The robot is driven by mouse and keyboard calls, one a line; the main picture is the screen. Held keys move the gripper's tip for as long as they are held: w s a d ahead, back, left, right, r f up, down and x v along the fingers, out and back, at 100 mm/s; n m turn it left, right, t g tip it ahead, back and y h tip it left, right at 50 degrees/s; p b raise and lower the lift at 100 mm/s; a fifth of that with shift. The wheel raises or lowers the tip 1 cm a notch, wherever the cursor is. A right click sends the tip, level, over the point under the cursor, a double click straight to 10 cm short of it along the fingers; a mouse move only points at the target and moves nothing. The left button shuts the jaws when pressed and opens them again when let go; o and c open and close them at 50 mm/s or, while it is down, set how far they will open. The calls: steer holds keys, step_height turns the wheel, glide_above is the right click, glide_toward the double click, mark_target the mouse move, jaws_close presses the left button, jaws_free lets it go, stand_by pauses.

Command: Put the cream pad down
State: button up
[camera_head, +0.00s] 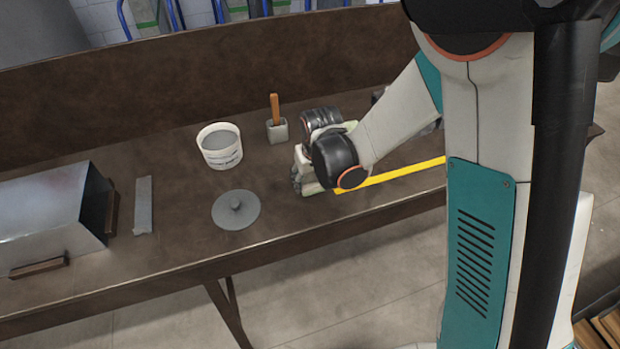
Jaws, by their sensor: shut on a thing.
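My gripper (298,180) is low over the front part of the brown workbench (180,255), right of the grey disc. My dark wrist and pale arm links hide much of it. It is shut on the cream pad. A pale patch by the fingers looks like the pad, but its outline blends with my pale gripper parts. I cannot tell whether the pad touches the bench.
A grey lidlike disc (236,210) with a knob lies left of my gripper. Behind it stand a white tub (220,146) of grey material and a wooden-handled brush (275,112). Sheet-metal duct (45,215) and grey strip (143,205) lie left; a yellow bar (405,172) lies right.

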steer(key=shift+f, duration=0.1)
steer(key=shift+f+b, duration=0.35)
steer(key=shift+b, duration=0.1)
steer(key=shift+f, duration=0.15)
steer(key=o, duration=1.4)
steer(key=shift+r+p, duration=0.6)
steer(key=shift+p, duration=0.05)
steer(key=p+v, duration=0.5)
steer(key=v, duration=0.8)
steer(key=shift+w+d+r, duration=0.15)
steer(key=shift+w+r, duration=0.05)
steer(key=shift+r, duration=0.1)
